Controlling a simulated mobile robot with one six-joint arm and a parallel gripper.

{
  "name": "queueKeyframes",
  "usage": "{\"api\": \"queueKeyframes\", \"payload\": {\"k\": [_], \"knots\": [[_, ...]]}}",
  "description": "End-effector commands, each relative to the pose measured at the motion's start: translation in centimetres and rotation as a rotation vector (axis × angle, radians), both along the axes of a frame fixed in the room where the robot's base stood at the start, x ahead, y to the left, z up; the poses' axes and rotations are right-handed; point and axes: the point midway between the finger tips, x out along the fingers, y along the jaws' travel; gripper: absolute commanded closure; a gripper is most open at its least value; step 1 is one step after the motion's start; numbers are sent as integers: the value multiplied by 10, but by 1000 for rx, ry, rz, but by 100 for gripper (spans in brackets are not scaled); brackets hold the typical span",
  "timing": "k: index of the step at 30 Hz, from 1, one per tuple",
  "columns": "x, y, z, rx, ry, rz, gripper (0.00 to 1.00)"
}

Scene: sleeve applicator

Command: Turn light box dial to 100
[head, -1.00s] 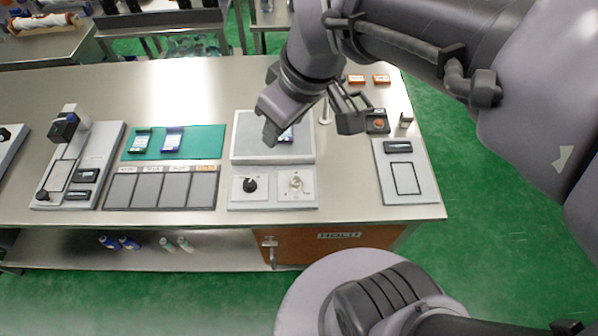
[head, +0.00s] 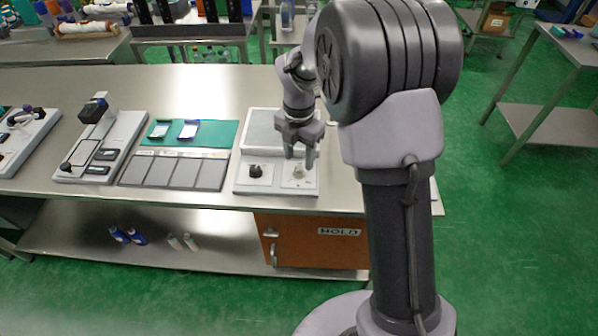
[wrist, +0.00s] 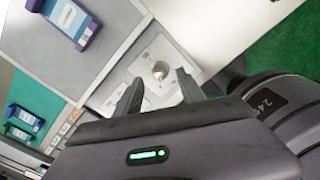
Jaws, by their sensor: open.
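The light box (head: 246,143) stands on the bench, with a pale panel at the back and a front strip bearing two controls. A black round knob (head: 256,171) is on the left, and a small silvery dial (head: 299,172) on a white plate is on the right. My gripper (head: 299,158) is open and points down over the right control. In the wrist view the silvery dial (wrist: 160,69) shows in the gap just beyond my fingertips (wrist: 159,77). I cannot tell its setting or whether a finger touches it. The black knob is not visible in the wrist view.
Farther left stands a grey device (head: 105,140).

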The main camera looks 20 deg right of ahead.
Motion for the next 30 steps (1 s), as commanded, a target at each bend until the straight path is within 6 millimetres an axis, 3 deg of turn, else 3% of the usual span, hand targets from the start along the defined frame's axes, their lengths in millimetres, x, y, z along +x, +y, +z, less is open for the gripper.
{"api": "queueKeyframes", "payload": {"k": [1,6,15,16,23,30], "knots": [[-1,0,-16,0,3,-1,53],[0,0,-37,0,1,0,53],[0,0,-40,0,0,-1,53],[0,0,-40,0,0,-1,55],[0,0,-40,0,0,-1,100],[0,0,-39,1,1,-10,100]]}}
